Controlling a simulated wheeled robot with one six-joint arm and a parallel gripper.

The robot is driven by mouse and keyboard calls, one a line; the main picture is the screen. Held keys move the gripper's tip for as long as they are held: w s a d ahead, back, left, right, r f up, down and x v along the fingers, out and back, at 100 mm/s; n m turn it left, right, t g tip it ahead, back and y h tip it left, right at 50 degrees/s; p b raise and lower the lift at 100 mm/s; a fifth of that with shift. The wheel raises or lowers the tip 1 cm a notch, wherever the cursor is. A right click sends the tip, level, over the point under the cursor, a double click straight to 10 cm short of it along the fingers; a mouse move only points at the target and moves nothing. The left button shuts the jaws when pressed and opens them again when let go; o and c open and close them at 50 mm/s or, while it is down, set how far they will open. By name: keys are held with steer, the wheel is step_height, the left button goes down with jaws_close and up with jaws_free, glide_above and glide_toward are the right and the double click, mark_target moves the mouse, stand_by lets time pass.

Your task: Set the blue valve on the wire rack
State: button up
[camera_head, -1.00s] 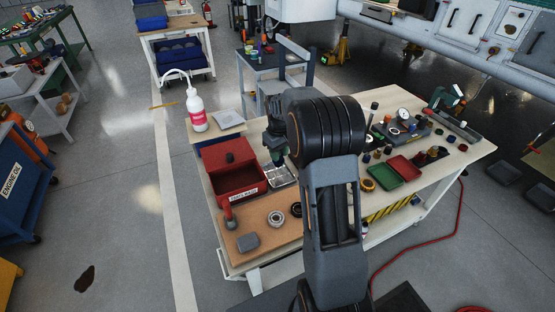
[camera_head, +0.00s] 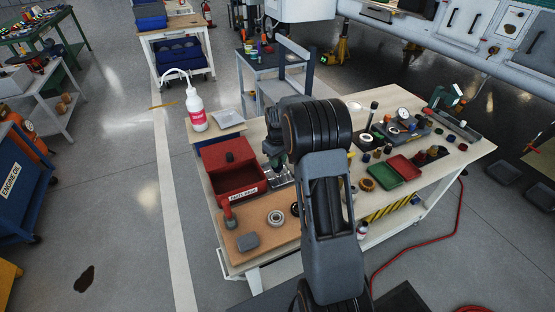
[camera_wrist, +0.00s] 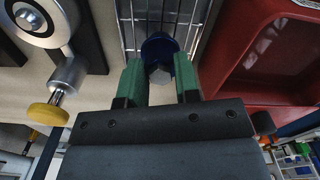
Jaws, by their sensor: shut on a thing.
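In the wrist view, my gripper (camera_wrist: 160,82) has its two green fingers closed on the blue valve (camera_wrist: 158,46), a dark blue round piece with a grey hexagonal end. The wire rack (camera_wrist: 186,12) shows its metal bars beyond and beside the valve. The valve overlaps the rack in this view; I cannot tell whether they touch. In the head view, my gripper (camera_head: 276,164) points down at the rack (camera_head: 284,180), just right of the red bin. The valve is hidden there by the gripper and arm.
The red bin (camera_head: 236,184) stands close on the rack's left, and its wall (camera_wrist: 228,50) is near my gripper in the wrist view. A ring-shaped bearing (camera_head: 275,217) lies in front on the brown mat. Green (camera_head: 383,174) and red (camera_head: 405,167) trays lie to the right.

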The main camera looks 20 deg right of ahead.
steer(key=o, duration=0.9)
steer(key=shift+f, duration=0.1)
step_height(320, 180, up, 11)
steer(key=s+a+r+m+t, duration=0.1)
steer(key=s+a+r, duration=0.5)
steer(key=s, duration=0.3)
steer(key=s+a+f, duration=0.1)
steer(key=s+a, duration=0.1)
steer(key=s, duration=0.3)
steer(key=s+a+f+m+t, duration=0.1)
steer(key=s, duration=0.4)
steer(key=s+a+f+m+t+p, duration=0.1)
steer(key=s+a, duration=0.1)
steer(key=s, duration=0.2)
steer(key=shift+s+a+f, duration=0.15)
steer(key=shift+s+a, duration=0.15)
steer(key=shift+s, duration=0.1)
